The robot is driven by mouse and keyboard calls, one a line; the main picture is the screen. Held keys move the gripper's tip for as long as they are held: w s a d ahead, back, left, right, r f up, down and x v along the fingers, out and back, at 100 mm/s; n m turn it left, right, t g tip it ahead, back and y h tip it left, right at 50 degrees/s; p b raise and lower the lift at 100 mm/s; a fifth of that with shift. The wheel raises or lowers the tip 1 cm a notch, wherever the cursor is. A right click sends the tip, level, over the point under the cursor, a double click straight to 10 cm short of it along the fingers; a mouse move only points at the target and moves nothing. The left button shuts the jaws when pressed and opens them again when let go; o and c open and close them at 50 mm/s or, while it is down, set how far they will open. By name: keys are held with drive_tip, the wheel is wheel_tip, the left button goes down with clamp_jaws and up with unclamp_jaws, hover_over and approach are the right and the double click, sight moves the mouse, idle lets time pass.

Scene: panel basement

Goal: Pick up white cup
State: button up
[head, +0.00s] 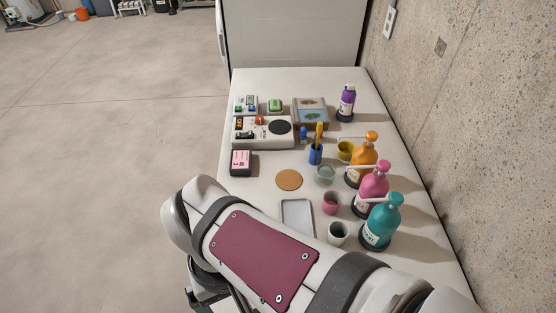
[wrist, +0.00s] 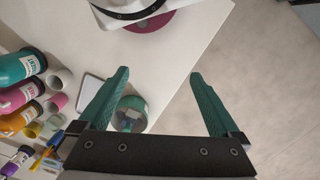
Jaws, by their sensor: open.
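The white cup (head: 338,233) stands upright on the table in the head view, with its dark inside showing. It is between the teal bottle and the grey tray, just beyond my arm. In the wrist view the white cup (wrist: 62,79) is at the left, next to the teal bottle and well outside the jaws. My gripper (wrist: 159,73) is open, with its two green fingers apart and nothing held between them. It is over the table's edge, off to the side of the cup. In the head view my arm hides most of it.
A pink cup (head: 331,203) is close to the white cup. Teal (head: 380,224), pink (head: 372,188) and orange (head: 361,160) pump bottles line the wall side. A grey tray (head: 297,217) and tan disc (head: 289,180) lie nearby. Devices fill the far end; open floor is left.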

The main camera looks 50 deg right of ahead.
drive_tip(key=d+f+n+g+h, duration=0.35)
drive_tip(key=d+n+h, duration=0.35)
drive_tip(key=d, duration=0.7)
drive_tip(key=n+h, duration=0.2)
drive_tip(key=n, duration=0.9)
approach(344, 230)
drive_tip(key=shift+t, duration=0.45)
drive_tip(key=x, duration=0.4)
drive_tip(key=shift+s+d+r, duration=0.15)
drive_tip(key=shift+s+d, duration=0.25)
drive_tip(key=shift+s, duration=0.05)
drive_tip(key=x, duration=0.5)
drive_tip(key=shift+f, duration=0.45)
drive_tip(key=shift+a, duration=0.1)
drive_tip(key=c, duration=1.4)
drive_tip(key=shift+c, duration=0.2)
